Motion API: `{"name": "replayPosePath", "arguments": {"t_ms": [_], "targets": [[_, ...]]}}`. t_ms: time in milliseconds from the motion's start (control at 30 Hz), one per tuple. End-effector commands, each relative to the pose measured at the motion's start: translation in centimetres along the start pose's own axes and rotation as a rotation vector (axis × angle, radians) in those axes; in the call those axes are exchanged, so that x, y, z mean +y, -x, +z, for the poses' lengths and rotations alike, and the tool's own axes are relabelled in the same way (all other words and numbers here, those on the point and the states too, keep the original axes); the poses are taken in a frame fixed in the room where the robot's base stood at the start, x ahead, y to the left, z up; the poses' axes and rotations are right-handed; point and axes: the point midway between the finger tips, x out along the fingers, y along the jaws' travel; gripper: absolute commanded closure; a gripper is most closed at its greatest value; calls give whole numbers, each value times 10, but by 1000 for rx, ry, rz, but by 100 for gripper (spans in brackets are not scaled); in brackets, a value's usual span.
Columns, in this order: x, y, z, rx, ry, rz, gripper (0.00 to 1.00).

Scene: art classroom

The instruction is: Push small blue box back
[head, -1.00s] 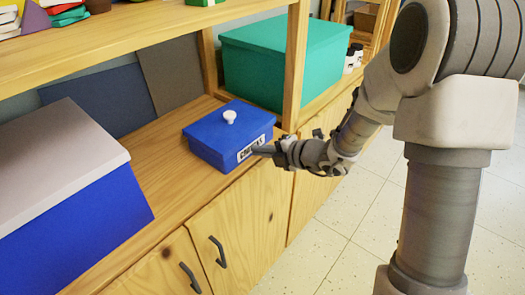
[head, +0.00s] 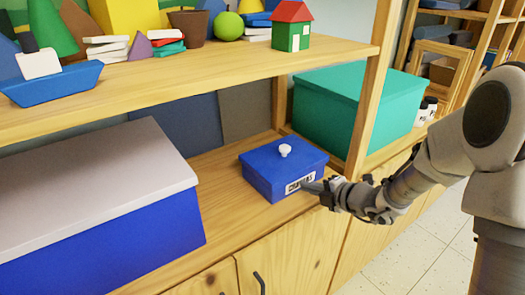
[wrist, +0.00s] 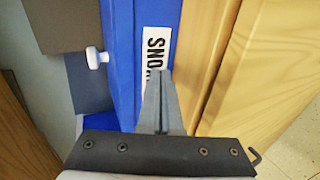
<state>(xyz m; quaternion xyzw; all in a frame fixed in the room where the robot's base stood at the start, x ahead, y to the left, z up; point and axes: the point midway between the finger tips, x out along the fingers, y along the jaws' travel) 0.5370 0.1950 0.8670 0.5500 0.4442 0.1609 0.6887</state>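The small blue box (head: 262,178), with a white knob on its lid and a white lettered label on its front, sits on the lower wooden shelf (head: 222,222) near the front edge. My gripper (head: 310,187) is at the box's front face, at the right part of the label. In the wrist view, the two fingers (wrist: 159,90) are together with nothing between them, pointing at the labelled face of the box (wrist: 122,62). The fingertips are touching or very close to the face; I cannot tell which. They hide part of the label.
A large blue box with a grey lid (head: 90,195) stands to the left. A green box (head: 355,105) stands to the right, behind a wooden upright (head: 366,95). Dark panels (head: 245,108) lean behind the small box. Toys fill the upper shelf (head: 190,75).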

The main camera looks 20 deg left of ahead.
Motion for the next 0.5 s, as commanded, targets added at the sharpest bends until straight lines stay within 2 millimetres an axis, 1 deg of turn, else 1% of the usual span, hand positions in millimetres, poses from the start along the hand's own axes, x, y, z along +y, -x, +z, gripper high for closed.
{"name": "replayPosePath", "arguments": {"t_ms": [500], "targets": [[12, -24, -1, 2, 0, 0, 100]]}}
